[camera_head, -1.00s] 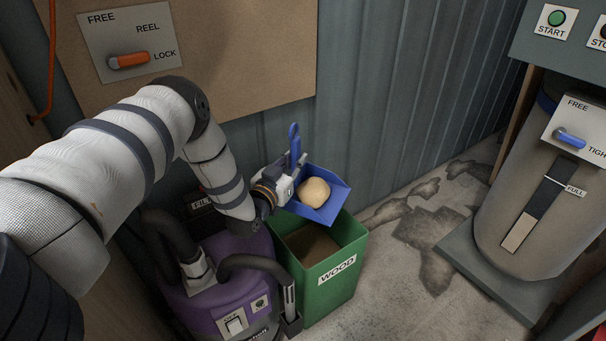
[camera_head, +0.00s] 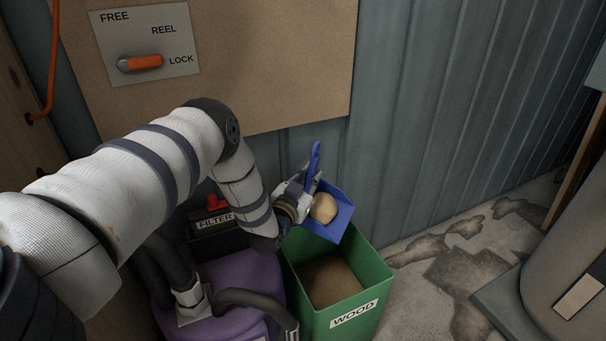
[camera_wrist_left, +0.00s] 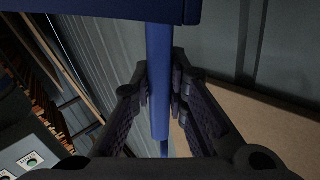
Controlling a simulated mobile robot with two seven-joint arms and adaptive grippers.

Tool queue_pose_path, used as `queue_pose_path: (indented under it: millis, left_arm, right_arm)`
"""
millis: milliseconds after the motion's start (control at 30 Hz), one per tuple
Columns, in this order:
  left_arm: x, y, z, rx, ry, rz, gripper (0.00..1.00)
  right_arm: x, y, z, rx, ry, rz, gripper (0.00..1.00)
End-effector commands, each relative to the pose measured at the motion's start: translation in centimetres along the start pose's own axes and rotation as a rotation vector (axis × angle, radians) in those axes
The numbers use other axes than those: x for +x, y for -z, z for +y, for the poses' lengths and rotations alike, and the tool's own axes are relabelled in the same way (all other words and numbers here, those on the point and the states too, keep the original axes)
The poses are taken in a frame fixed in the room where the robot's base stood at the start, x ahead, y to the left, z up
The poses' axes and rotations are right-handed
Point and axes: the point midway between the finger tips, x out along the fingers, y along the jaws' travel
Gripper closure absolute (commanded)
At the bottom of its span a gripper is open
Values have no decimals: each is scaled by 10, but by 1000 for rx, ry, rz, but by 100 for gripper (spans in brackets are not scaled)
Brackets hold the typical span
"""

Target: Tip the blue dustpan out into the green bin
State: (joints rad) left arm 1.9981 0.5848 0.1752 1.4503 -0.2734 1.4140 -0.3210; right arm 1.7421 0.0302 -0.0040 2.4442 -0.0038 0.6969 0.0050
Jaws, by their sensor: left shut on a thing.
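The blue dustpan (camera_head: 341,217) is held over the back part of the green bin (camera_head: 372,289), which is labelled WOOD. A rounded tan lump (camera_head: 323,208) lies in the pan. My left gripper (camera_head: 303,188) is shut on the dustpan's handle; the handle (camera_wrist_left: 159,80) runs between both fingers in the left wrist view. The pan is tilted, with its open side toward the lower right. The bin is open at the top and has brown material inside. My right gripper is in neither view.
A purple vacuum (camera_head: 240,285) with black hoses stands left of the bin, beside a box marked FILTER (camera_head: 215,222). A corrugated wall (camera_head: 430,120) rises behind. A grey drum (camera_head: 575,260) stands at the right. Stained floor (camera_head: 455,260) between is clear.

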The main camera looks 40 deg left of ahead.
Motion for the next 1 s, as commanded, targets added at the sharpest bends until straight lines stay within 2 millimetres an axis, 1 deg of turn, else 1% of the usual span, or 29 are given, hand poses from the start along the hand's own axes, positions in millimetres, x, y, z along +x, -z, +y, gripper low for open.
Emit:
queue_pose_path:
  millis: [33, 267, 500, 700, 833, 1000]
  left_arm:
    - [1, 12, 6, 47, -1, 6, 100]
    - [0, 33, 35, 300, -1, 5, 100]
    - [0, 41, 72, 565, -5, 4, 100]
    - [0, 47, 97, 757, -3, 2, 100]
    - [0, 49, 107, 833, -3, 0, 100]
    - [0, 50, 111, 867, -1, -2, 100]
  right_arm:
    - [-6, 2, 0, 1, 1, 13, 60]
    - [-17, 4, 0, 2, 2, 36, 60]
    - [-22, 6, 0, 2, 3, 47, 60]
    - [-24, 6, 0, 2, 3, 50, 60]
    - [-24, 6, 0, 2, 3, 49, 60]
    - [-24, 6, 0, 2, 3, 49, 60]
